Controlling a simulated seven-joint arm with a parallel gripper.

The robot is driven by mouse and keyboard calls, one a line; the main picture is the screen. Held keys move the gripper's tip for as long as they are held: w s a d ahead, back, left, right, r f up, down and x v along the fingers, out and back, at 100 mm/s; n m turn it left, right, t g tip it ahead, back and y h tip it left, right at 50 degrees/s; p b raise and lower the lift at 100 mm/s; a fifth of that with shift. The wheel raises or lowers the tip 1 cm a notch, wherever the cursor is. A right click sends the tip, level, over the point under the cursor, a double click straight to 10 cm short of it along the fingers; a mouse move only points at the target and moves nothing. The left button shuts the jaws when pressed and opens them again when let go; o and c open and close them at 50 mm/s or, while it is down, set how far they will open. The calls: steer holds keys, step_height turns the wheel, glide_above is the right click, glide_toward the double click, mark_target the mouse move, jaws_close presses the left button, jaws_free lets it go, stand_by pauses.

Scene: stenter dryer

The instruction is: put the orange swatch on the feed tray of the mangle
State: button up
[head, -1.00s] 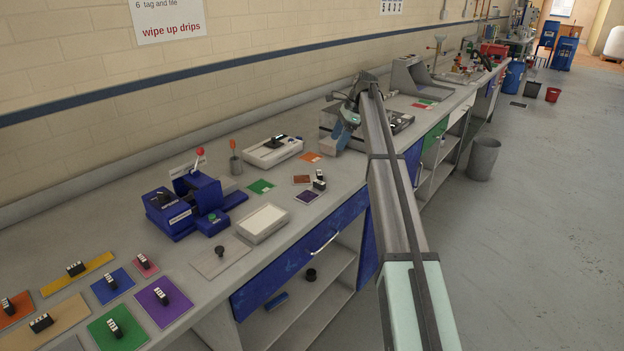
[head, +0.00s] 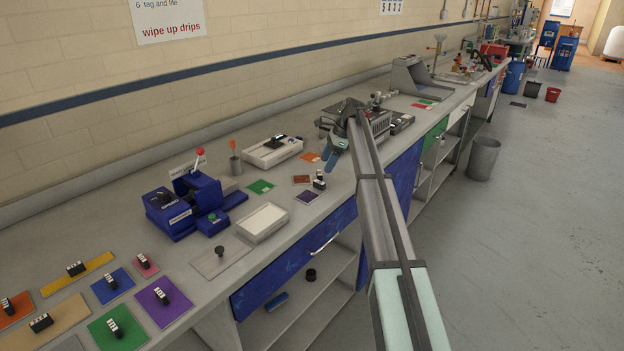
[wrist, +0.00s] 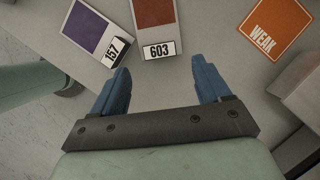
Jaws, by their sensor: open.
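An orange card (wrist: 262,28) marked "WEAK" lies flat at the upper right of the wrist view; in the head view (head: 309,157) it is beside my gripper (head: 333,160). Another orange swatch (head: 12,314) with a tag block lies at the far left of the bench. A rust-coloured swatch with tag 603 (wrist: 153,12) lies ahead of my gripper (wrist: 161,72). My gripper is open and empty above the bench, its blue fingers pointing down. The blue machine with a red-knobbed lever (head: 190,205) looks like the mangle; I cannot tell which plate is its feed tray.
A purple swatch with tag 157 (wrist: 86,27) lies beside the rust one. A white tray (head: 262,223) and a grey plate (head: 220,256) lie near the blue machine. A green card (head: 260,187) lies behind. A grey device (head: 375,128) stands behind my gripper.

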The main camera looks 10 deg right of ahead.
mark_target(321, 172)
steer(key=x, duration=0.4)
steer(key=shift+a+f, duration=0.15)
steer(key=shift+f, duration=0.05)
steer(key=c, duration=1.2)
steer(key=shift+r, duration=0.1)
steer(key=shift+c, duration=0.2)
